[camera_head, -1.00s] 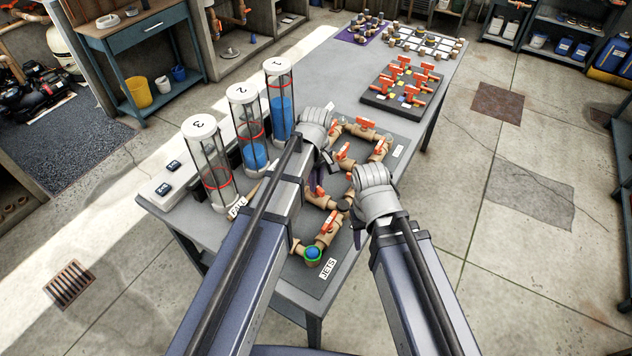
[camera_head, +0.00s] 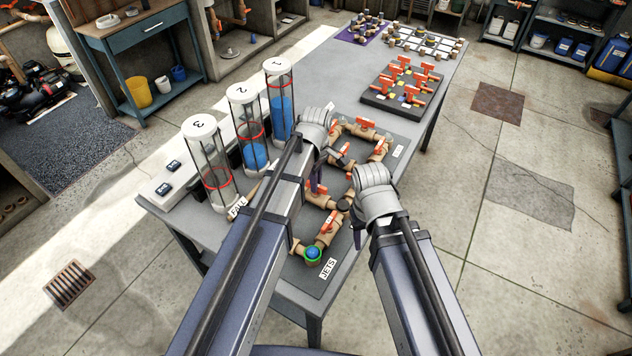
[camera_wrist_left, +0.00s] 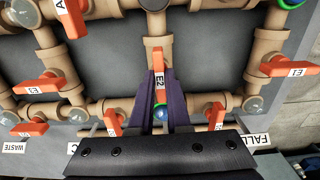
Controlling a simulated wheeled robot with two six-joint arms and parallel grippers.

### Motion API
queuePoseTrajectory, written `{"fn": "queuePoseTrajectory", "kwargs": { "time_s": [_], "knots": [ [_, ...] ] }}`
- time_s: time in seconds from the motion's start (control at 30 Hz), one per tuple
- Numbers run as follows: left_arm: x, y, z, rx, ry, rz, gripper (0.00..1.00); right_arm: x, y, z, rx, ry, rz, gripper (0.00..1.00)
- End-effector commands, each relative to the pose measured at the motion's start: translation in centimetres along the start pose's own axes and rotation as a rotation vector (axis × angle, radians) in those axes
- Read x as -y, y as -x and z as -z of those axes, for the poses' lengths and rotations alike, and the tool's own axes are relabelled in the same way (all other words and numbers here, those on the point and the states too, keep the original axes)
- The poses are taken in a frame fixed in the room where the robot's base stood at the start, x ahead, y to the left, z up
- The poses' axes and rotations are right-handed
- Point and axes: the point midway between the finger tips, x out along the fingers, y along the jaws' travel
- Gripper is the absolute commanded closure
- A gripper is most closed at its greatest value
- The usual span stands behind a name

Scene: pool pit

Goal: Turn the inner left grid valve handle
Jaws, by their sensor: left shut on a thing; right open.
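My left gripper (camera_head: 330,168) reaches over the tan pipe grid on the table in the head view. In the left wrist view its two purple fingers (camera_wrist_left: 160,103) are shut on the orange handle marked E2 (camera_wrist_left: 159,82). The handle lies along its upright pipe, pointing down the picture. In the head view the wrist and fingers mostly hide this handle. My right gripper (camera_head: 352,222) is open and empty beside the grid's right edge.
Other orange handles sit close by, E3 (camera_wrist_left: 38,85) and E1 (camera_wrist_left: 285,68). Clear cylinders 1 (camera_head: 280,105), 2 (camera_head: 250,130) and 3 (camera_head: 213,170) stand left of the grid. A black board with orange valves (camera_head: 405,90) lies farther back.

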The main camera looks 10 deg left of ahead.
Motion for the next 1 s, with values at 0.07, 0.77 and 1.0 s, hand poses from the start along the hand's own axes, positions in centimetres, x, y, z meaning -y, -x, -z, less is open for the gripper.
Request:
{"fn": "queuePoseTrajectory", "kwargs": {
  "time_s": [0.07, 0.77, 1.0],
  "knots": [
    [0.03, -0.01, -0.02, 0.001, 0.002, 0.001, 1.00, 0.00, -0.01, 0.00, 0.000, 0.000, 0.000, 0.50],
    [0.01, 0.01, 0.00, 0.000, 0.000, 0.000, 0.55, 0.00, 0.01, 0.00, 0.000, 0.000, 0.000, 0.50],
    [0.00, 0.95, 0.00, 0.000, 0.000, 0.000, 0.55, -0.09, 0.95, -0.06, 0.000, 0.000, 0.000, 0.50]
  ]
}}
